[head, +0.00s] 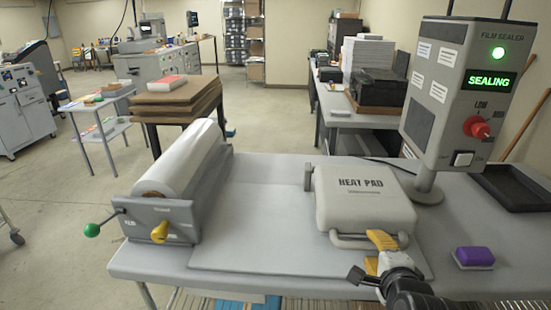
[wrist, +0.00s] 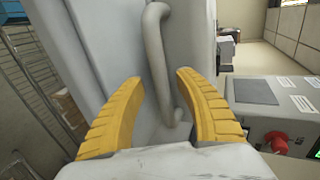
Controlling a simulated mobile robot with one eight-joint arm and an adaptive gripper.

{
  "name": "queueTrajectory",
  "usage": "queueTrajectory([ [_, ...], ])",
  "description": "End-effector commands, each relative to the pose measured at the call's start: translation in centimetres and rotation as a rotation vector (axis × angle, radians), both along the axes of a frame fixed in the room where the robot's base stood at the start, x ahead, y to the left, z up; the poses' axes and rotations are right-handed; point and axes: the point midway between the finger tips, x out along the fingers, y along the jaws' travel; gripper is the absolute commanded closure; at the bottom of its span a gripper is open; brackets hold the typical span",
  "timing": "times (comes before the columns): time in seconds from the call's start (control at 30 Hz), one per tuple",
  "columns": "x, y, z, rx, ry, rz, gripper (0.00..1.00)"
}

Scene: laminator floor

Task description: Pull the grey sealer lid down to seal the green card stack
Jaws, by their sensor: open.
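The grey sealer lid (head: 365,200), marked HEAT PAD, lies down flat on the worktable. Its bar handle (head: 352,241) runs along the front edge. No green card stack shows; anything under the lid is hidden. My gripper (head: 375,252) is at the right end of the handle with its yellow fingers apart. In the wrist view, the handle (wrist: 160,60) stands between the open fingers (wrist: 160,76), with gaps on both sides. The film sealer unit (head: 455,95) behind shows a lit green lamp and the word SEALING.
A film roll in a holder (head: 185,170) stands at the table's left. A purple-topped block (head: 474,257) lies right of my gripper, and a black tray (head: 510,187) lies behind it. The worktable (head: 260,200) is clear between roll and lid.

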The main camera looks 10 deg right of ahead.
Motion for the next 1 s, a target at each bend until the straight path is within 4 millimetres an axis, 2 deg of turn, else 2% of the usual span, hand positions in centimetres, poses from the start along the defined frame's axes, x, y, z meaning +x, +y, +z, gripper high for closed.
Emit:
queueTrajectory([
  [0.27, -0.1, 0.0, 2.7, 0.000, 0.000, 0.000, 0.60],
  [0.7, -0.1, 0.0, 8.3, 0.001, 0.002, 0.000, 0.60],
  [1.0, -0.1, 0.0, 9.3, 0.001, 0.002, 0.000, 0.60],
])
